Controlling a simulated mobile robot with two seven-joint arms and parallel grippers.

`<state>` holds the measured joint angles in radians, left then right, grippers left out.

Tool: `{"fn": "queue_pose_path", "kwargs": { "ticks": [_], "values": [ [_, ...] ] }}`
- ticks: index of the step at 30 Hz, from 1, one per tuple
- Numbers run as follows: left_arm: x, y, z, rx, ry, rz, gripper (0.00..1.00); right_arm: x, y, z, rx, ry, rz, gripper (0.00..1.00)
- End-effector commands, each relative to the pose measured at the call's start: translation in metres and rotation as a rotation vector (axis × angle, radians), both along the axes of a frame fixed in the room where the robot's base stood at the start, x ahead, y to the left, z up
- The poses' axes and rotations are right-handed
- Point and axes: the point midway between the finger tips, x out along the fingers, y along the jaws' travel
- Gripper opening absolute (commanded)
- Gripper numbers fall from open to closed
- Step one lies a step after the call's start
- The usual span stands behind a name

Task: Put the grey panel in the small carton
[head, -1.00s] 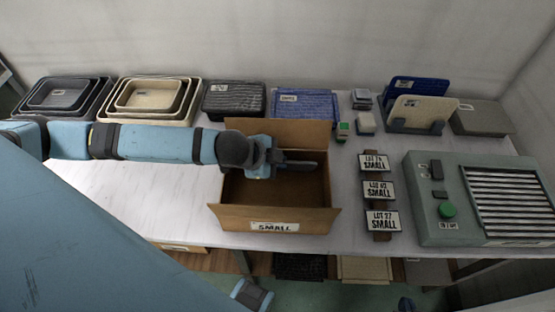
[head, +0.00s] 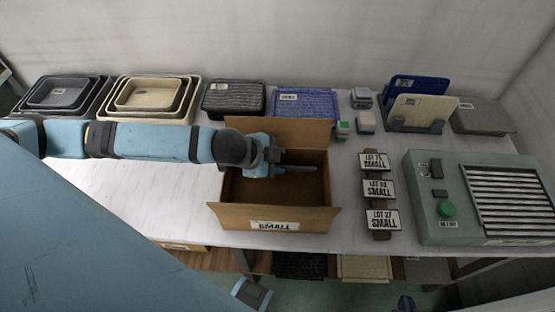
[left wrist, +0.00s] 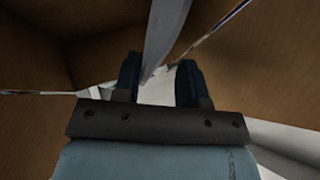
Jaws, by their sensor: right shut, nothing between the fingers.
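The small carton (head: 322,217) stands open on the table, its "SMALL" label facing me. My left gripper (head: 275,163) is inside or just over it. The grey panel (head: 300,168) shows as a thin dark strip to the right of that gripper, within the carton's outline. In the left wrist view the grey panel (left wrist: 165,35) is nearly edge-on, between brown carton walls. The fingers of my left gripper (left wrist: 160,82) stand apart around its near end. How the panel rests is hidden. The dark blue tip of my right gripper (head: 405,302) shows low at the bottom edge, shut and empty.
Nested grey trays (head: 82,82) and cream trays (head: 190,88) stand at the back left. A rack (head: 397,124) holds blue and cream panels. Small "SMALL" lot signs (head: 379,188) stand right of the carton, before a green-grey machine (head: 430,220). Table left of the carton is clear.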

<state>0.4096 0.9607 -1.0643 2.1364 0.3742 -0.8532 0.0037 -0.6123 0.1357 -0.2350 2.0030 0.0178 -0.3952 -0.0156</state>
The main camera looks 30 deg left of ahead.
Motion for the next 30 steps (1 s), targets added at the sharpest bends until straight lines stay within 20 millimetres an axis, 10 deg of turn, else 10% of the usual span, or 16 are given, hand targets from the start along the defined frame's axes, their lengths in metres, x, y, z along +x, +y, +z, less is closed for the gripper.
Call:
{"fn": "queue_pose_path", "kwargs": {
  "ticks": [15, 30],
  "values": [
    [-0.06, 0.037, 0.08, 0.003, 0.001, -0.002, 0.38, 0.0, 0.0, 0.003, -0.002, -0.003, 0.002, 0.0],
    [-0.072, 0.045, 0.098, 0.0, 0.0, 0.0, 0.38, 0.0, -0.001, 0.003, -0.003, -0.003, 0.001, 0.0]
  ]
}}
